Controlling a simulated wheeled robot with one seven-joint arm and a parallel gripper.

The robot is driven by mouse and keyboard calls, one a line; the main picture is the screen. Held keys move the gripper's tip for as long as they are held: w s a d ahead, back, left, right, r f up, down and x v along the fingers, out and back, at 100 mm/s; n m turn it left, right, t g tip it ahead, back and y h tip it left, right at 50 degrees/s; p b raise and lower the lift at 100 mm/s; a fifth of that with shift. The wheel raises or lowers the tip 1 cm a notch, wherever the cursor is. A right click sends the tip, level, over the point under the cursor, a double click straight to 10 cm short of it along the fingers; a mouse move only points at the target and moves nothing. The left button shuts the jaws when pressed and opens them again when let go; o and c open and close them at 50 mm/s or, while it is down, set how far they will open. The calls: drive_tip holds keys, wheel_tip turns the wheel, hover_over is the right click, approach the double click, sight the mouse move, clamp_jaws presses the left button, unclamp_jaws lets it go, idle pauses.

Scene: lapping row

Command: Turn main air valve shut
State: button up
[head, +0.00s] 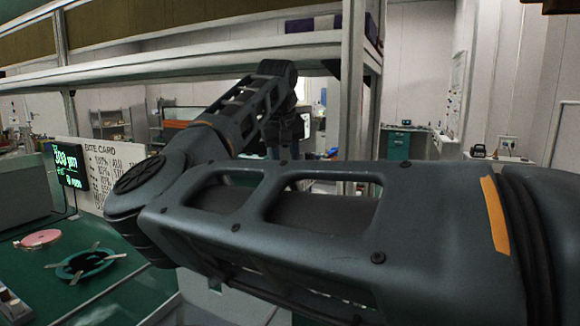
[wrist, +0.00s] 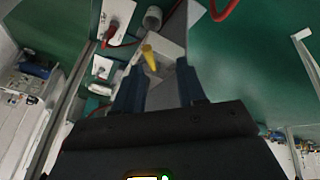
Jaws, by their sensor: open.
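A yellow lever (wrist: 149,57), which looks like the air valve's handle, shows in the wrist view in front of a pale grey block. My gripper (wrist: 159,80) is open, with its two dark fingers pointing toward the lever. In the picture the lever lies between the fingertips, closer to the left one. I see no contact, and the depth between them is hard to judge. The valve body is not clear. In the head view my arm fills the middle, and I cannot make out the valve or the fingers there.
Red hoses (wrist: 222,10) run near the top of the wrist view, beside a round white-rimmed part (wrist: 152,18). In the head view a green bench (head: 70,300) holds a teal ring fixture (head: 88,264) and a pink disc (head: 38,238). A metal frame post (head: 352,90) stands near my arm.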

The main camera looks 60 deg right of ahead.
drive_tip(key=d+f, duration=0.1)
drive_tip(key=d, duration=0.1)
drive_tip(key=w+d+f, duration=0.1)
drive_tip(key=d, duration=0.1)
drive_tip(key=w+d+f, duration=0.1)
drive_tip(key=d, duration=0.1)
drive_tip(key=shift+f+p, duration=0.3)
drive_tip(key=shift+f, duration=0.05)
drive_tip(key=shift+d+f, duration=0.1)
drive_tip(key=shift+f, duration=0.35)
clamp_jaws()
